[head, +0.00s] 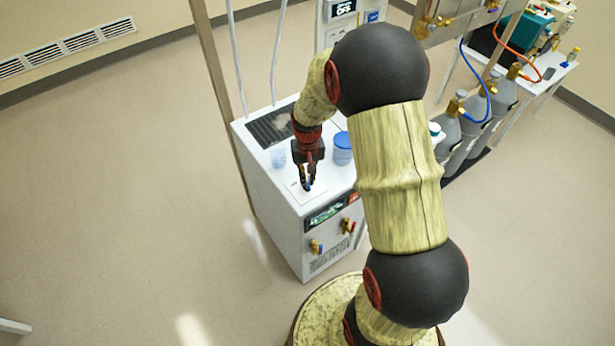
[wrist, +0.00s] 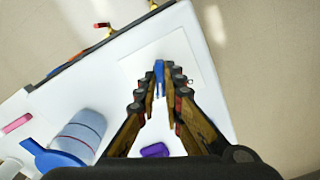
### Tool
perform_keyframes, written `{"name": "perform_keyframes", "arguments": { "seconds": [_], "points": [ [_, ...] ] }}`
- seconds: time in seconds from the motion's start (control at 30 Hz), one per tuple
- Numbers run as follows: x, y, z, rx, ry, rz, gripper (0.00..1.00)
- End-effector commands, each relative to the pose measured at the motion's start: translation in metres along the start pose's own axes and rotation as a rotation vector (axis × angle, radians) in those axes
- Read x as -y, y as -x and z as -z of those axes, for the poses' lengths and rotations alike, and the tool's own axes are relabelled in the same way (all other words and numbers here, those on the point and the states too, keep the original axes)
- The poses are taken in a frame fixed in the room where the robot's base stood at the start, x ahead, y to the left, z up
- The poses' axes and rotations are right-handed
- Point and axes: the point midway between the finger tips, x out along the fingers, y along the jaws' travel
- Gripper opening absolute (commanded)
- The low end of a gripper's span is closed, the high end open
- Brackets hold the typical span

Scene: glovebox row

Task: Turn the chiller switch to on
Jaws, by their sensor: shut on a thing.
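The chiller (head: 262,150) is the white cabinet with a dark vent grille and a front display (head: 325,213). My gripper (head: 308,187) reaches down over a pale square plate on its top, near the front edge. In the wrist view, my gripper (wrist: 159,82) has its fingertips close on both sides of a narrow blue lever (wrist: 159,72), which looks like the chiller switch; it is shut on this lever. The lever rises from the pale plate (wrist: 190,65). The fingers hide its lower part. I cannot read any on or off mark, so its setting is unclear.
A translucent bluish cup (head: 279,157) and a blue-lidded tub (head: 343,148) stand on the chiller top behind my gripper. A purple object (wrist: 155,150) shows between the fingers. Brass valves (head: 316,246) jut from the chiller front. Grey gas cylinders (head: 472,122) stand to the right.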

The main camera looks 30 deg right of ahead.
Motion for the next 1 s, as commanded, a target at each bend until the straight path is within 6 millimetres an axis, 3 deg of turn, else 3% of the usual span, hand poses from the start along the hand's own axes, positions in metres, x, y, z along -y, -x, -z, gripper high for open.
{"name": "perform_keyframes", "arguments": {
  "seconds": [0.3,0.73,0.77,1.0],
  "points": [
    [-0.0001,0.0004,0.0004,-0.001,-0.099,0.000,0.00],
    [-0.0001,0.0001,0.0005,-0.001,-0.111,0.000,0.00],
    [-0.0001,0.0001,0.0005,-0.001,-0.111,0.000,0.10],
    [-0.0001,0.0001,0.0003,-0.001,-0.110,0.000,0.24]
  ]
}}
